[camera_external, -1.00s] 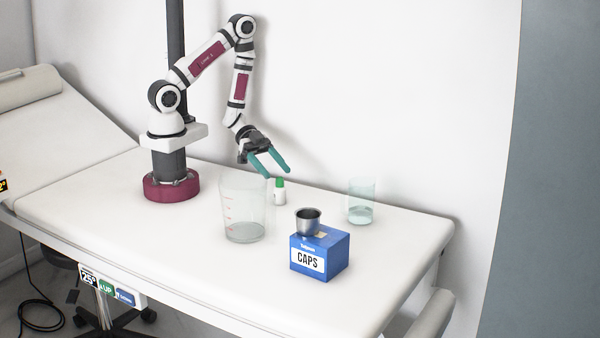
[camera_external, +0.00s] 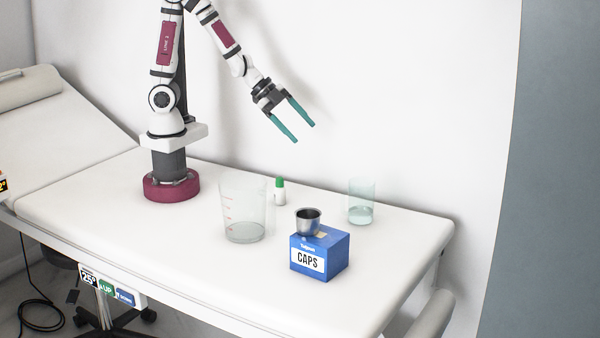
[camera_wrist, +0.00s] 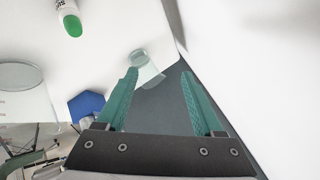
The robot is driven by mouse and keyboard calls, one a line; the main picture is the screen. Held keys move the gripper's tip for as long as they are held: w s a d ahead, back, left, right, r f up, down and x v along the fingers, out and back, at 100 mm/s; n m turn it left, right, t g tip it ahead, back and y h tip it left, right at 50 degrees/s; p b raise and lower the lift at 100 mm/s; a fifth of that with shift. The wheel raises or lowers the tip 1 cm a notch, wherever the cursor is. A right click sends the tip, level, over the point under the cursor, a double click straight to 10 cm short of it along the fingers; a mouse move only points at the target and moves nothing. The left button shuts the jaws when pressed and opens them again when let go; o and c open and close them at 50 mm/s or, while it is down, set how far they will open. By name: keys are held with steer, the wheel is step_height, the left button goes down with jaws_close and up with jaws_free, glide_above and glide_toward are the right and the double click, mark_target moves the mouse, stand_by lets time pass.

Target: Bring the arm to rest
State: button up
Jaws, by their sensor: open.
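My gripper (camera_external: 297,131) is open and empty, with its two teal fingers spread. It is raised in the air above the back of the white couch, in front of the wall, higher than everything standing there. The bottle also shows at the top left of the wrist view (camera_wrist: 68,16).
A clear beaker (camera_external: 243,210) stands left of the bottle. A blue CAPS box (camera_external: 320,254) carries a small metal cup (camera_external: 308,221). A glass (camera_external: 361,203) with some liquid stands at the right. The couch's (camera_external: 190,250) front left surface is clear.

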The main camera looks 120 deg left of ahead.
steer(key=s+d+r+n+g, duration=0.1)
steer(key=s+d+r+n, duration=0.2)
steer(key=s+d+r, duration=0.8)
steer(key=s+d+f+m+g, duration=0.1)
steer(key=s+f+g, duration=0.5)
steer(key=s+g, duration=0.1)
steer(key=shift+s+d+f+m, duration=0.3)
steer(key=shift+s+d, duration=0.1)
steer(key=shift+s, duration=0.35)
